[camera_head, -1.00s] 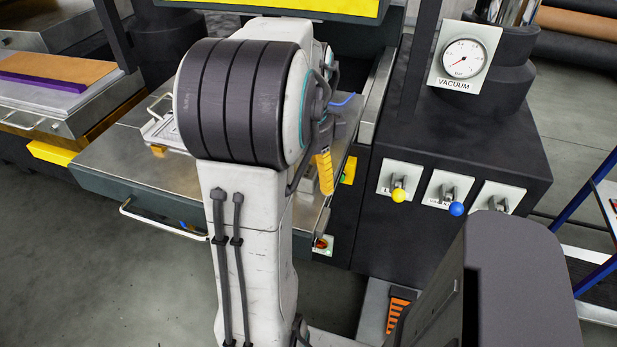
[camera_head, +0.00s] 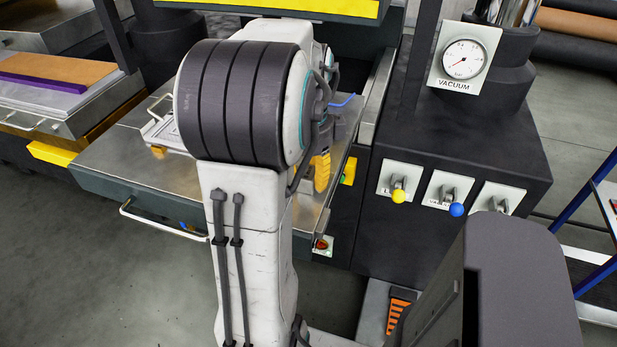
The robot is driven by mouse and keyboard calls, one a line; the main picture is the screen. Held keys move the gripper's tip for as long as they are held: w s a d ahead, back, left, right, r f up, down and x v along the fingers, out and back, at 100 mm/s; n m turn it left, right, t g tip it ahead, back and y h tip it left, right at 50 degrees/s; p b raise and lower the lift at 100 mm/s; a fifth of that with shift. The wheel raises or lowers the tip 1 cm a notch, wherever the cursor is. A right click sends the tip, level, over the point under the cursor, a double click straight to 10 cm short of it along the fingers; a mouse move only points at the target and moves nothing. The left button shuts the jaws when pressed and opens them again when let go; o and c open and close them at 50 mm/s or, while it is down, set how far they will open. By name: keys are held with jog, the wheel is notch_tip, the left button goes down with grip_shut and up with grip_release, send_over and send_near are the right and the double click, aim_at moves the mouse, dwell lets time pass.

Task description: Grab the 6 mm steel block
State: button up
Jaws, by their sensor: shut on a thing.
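My gripper is mostly hidden behind my arm. Only a yellow-orange ribbed finger (camera_head: 321,172) shows, just right of the arm, low over the right part of the steel bed. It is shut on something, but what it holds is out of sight. I cannot make out the 6 mm steel block in this view. My arm covers the middle of the steel bed (camera_head: 125,165).
A pale tray (camera_head: 160,132) with a brass-coloured piece (camera_head: 158,153) is partly visible left of my arm. A handle (camera_head: 160,224) runs along the bed's front. A dark cabinet (camera_head: 450,125) with a vacuum gauge (camera_head: 463,59) and yellow and blue knobs stands right.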

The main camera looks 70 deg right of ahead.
jog(key=shift+c, duration=0.9)
